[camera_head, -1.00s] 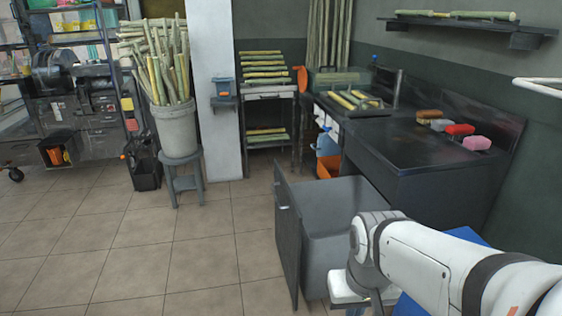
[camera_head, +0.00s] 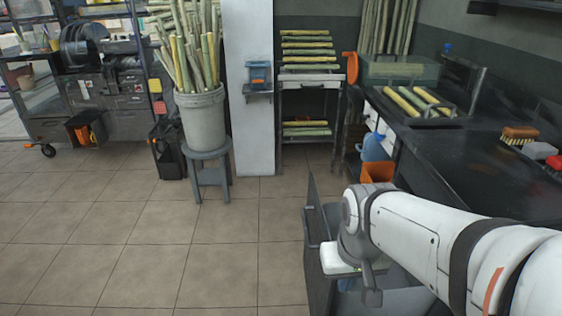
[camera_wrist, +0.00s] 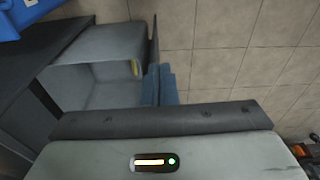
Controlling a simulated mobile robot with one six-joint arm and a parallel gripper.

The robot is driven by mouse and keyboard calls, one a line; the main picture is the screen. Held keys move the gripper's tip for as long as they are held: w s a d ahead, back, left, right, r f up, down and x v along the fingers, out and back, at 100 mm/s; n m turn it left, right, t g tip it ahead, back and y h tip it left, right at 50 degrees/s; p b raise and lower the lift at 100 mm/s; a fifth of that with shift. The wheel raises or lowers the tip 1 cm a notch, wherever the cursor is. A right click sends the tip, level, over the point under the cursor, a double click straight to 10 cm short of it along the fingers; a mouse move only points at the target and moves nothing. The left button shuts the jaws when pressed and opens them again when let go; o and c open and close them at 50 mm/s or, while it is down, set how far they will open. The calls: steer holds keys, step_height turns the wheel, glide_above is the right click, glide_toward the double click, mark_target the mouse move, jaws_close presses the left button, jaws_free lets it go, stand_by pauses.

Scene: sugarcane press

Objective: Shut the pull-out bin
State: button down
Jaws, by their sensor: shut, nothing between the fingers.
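The pull-out bin is open, standing out from under the dark counter. Its dark front panel (camera_head: 318,268), with a bar handle on its outer face, shows left of my arm in the head view. Much of its grey tub is hidden behind my arm there. In the wrist view the open grey tub (camera_wrist: 92,88) fills the upper left, with the panel's edge beside the floor. My gripper (camera_wrist: 162,72) is shut and empty, its bluish fingers overlapping the tub's panel side in the picture. I cannot tell whether they touch it.
The dark counter (camera_head: 470,165) stands right, holding brushes and cut cane. An orange crate (camera_head: 377,172) sits below its far end. A bucket of cane (camera_head: 203,120) stands on a stool (camera_head: 208,170) beside a white pillar (camera_head: 250,100). The tiled floor on the left is clear.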

steer(key=shift+d, duration=0.25)
steer(key=w+a+f+n+g+h+p, duration=0.15)
steer(key=w+n, duration=0.45)
steer(key=w, duration=0.7)
steer(key=w+a+n+h, duration=0.15)
steer(key=w+n, duration=0.55)
steer(key=w, duration=0.7)
steer(key=w+a+f+n, duration=0.3)
steer(key=w+f+n, duration=0.25)
steer(key=w, duration=0.25)
steer(key=shift+m, duration=0.45)
steer(key=x, duration=0.3)
steer(key=d+b+x, duration=0.1)
steer(key=x, duration=0.3)
steer(key=d+b+x, duration=0.1)
steer(key=x, duration=0.3)
steer(key=shift+w+d+r, duration=0.1)
steer(key=shift+w+r, duration=0.05)
steer(key=shift+w, duration=0.05)
steer(key=shift+s+d, duration=0.1)
steer(key=shift+d, duration=0.65)
